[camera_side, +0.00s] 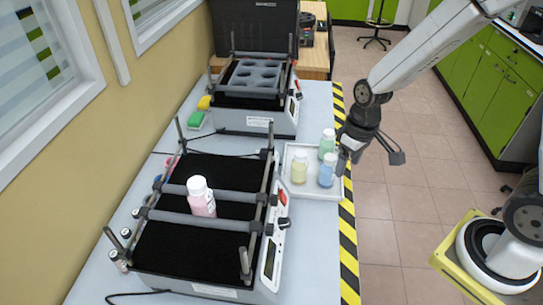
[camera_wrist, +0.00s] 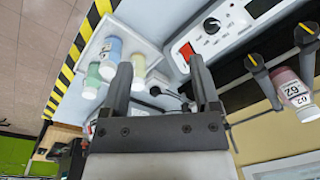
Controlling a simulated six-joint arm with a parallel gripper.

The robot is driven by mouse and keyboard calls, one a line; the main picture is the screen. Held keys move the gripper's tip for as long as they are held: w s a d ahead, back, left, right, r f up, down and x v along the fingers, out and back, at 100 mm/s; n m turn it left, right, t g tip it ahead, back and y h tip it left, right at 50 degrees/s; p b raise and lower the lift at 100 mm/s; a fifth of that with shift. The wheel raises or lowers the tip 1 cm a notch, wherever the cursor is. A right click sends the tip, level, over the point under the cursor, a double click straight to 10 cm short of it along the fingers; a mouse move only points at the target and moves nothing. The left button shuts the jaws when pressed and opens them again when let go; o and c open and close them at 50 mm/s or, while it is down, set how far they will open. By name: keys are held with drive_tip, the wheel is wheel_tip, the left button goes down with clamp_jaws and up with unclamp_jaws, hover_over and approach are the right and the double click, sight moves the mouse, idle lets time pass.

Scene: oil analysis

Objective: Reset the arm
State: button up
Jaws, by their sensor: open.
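The tray holds a green bottle (camera_side: 327,143), a blue bottle (camera_side: 327,171) and a yellow bottle (camera_side: 300,168). A pink bottle with a white cap (camera_side: 201,198) stands upright between the bars of the front shaker (camera_side: 160,252); it also shows in the wrist view (camera_wrist: 292,90).
A second shaker (camera_side: 230,122) with a grey holed rack stands behind. The table's right edge has yellow-black tape (camera_side: 348,240). Open floor lies to the right.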

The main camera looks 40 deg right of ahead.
drive_tip(key=s+r, duration=0.1)
drive_tip(key=s+d+t, duration=0.1)
drive_tip(key=s, duration=0.1)
drive_tip(key=s+r+m+t+h, duration=0.1)
drive_tip(key=shift+s+d+r, duration=0.15)
drive_tip(key=shift+d+r, duration=0.05)
drive_tip(key=shift+r, duration=0.15)
idle(0.3)
